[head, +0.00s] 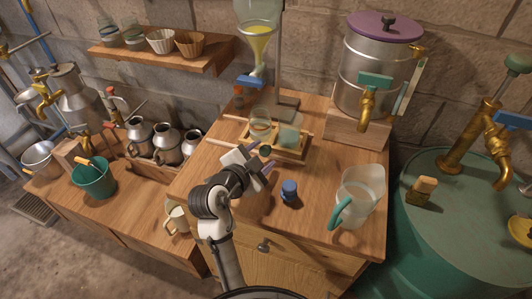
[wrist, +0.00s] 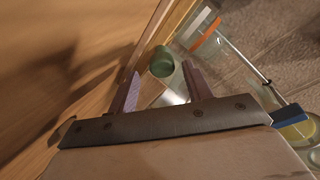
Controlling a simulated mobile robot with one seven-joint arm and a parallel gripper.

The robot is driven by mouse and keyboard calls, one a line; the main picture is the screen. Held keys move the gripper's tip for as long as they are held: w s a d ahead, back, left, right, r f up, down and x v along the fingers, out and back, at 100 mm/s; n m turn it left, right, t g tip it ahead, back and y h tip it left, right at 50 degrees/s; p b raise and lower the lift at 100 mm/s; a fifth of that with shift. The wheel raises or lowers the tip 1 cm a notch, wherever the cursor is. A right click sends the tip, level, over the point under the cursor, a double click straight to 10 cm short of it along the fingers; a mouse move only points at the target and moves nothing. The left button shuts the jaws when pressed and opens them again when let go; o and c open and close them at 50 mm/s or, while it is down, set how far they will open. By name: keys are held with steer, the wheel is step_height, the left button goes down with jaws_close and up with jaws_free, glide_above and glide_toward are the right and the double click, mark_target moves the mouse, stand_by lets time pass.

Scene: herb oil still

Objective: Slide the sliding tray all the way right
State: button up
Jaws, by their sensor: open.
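The sliding tray (head: 292,154) is a low wooden tray on the tabletop, with a glass jar (head: 260,124) and a pale green, see-through block (head: 290,138) on it. A dark green knob (head: 265,150) is at its front; it also shows in the wrist view (wrist: 162,62). My gripper (head: 269,163) is just in front of the knob. In the wrist view my gripper (wrist: 163,86) is open, its two fingers on either side of the knob's line. I cannot tell whether either finger touches the knob.
A small blue-topped bottle (head: 289,191) and a clear pitcher (head: 361,190) stand on the tabletop to the right. A glass vessel with yellow liquid (head: 259,38) hangs above the tray. A metal tank (head: 378,65) stands behind right.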

steer(key=v, duration=0.8)
steer(key=shift+s+a+r, duration=0.15)
steer(key=shift+s, duration=0.05)
steer(key=shift+s+a+r+p, duration=0.1)
steer(key=shift+s+r+p, duration=0.1)
steer(key=shift+p, duration=0.35)
steer(key=shift+s+a+r+p, duration=0.1)
steer(key=shift+s+a+p, duration=0.15)
steer(key=shift+s+p, duration=0.35)
steer(key=shift+s+a+p, duration=0.1)
steer(key=shift+a+p, duration=0.05)
steer(key=shift+p, duration=0.2)
